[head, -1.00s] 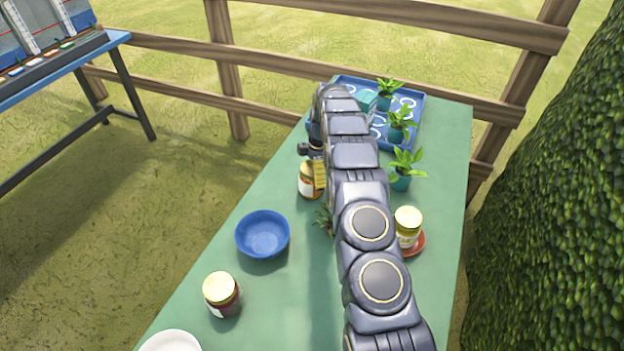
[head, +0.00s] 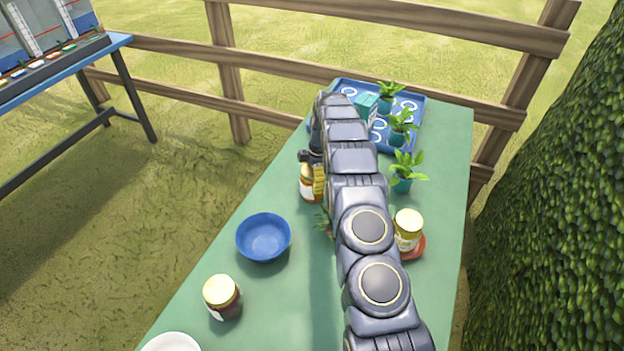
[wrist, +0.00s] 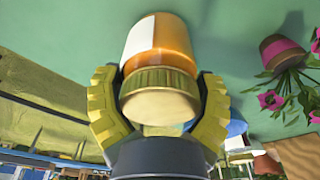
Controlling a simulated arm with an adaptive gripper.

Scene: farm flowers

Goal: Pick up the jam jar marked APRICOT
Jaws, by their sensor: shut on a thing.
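An orange jam jar with a gold lid and a white label (wrist: 158,45) stands between the yellow fingers of my gripper (wrist: 158,105) in the wrist view. The fingers close on both sides around the lid and upper part. In the head view the same jar (head: 307,192) is at the table's left side, partly hidden by my gripper (head: 314,172). The label's wording cannot be read. A dark red jar (head: 222,298) stands at the front left.
A blue bowl (head: 263,237) sits left of my arm, a white plate (head: 172,343) at the front edge. Potted plants (head: 403,172) and a blue tray (head: 421,100) are at the right and back. A pink flower pot (wrist: 283,50) is beside the held jar.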

